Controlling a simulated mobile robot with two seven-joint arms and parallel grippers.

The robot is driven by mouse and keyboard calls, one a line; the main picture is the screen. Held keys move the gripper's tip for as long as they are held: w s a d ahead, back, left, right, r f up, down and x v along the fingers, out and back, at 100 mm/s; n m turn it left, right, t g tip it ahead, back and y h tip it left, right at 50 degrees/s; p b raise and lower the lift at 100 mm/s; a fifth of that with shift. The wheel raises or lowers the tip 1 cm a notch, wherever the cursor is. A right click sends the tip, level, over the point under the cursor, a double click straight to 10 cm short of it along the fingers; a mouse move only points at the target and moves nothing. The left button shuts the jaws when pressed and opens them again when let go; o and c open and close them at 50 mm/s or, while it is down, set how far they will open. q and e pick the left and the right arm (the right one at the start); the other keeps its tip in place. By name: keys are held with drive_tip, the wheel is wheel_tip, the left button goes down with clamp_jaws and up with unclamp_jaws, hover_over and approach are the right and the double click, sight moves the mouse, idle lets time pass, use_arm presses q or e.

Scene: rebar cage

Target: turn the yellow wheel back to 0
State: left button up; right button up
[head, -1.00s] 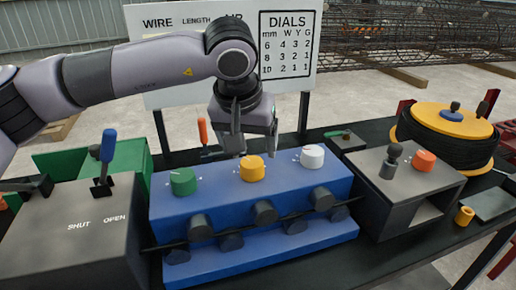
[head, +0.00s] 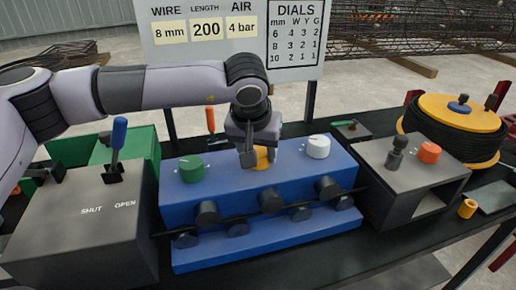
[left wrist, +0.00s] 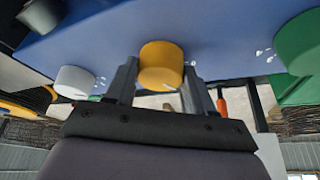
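The yellow wheel (head: 262,158) is the middle knob on the blue block's top, between the green knob (head: 191,168) and the white knob (head: 318,146). My left gripper (head: 258,155) is over the yellow wheel and hides much of it in the head view. In the left wrist view, the gripper's two fingers (left wrist: 160,82) stand on either side of the yellow wheel (left wrist: 161,62), very near its sides. They look open; contact cannot be made out. A white mark shows at the wheel's lower edge. Its dial setting cannot be read. My right gripper is out of view.
The blue block (head: 270,225) has black rollers along its front. A grey box with a blue lever (head: 118,140) stands left. A grey box with an orange knob (head: 429,152) stands right, before a yellow-topped spool (head: 455,118). A sign (head: 207,28) stands behind.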

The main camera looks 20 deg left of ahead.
use_arm(q)
drive_tip(key=c, duration=0.3)
drive_tip(key=shift+d+n+y+b, duration=0.1)
drive_tip(key=shift+n+y+b, duration=0.3)
drive_tip(key=shift+n+b, duration=0.6)
drive_tip(key=shift+n+g+y+b, duration=0.45)
drive_tip(key=shift+n+y, duration=0.25)
drive_tip(key=shift+n, duration=1.3)
drive_tip(key=shift+w+r, duration=0.1)
drive_tip(key=o, duration=1)
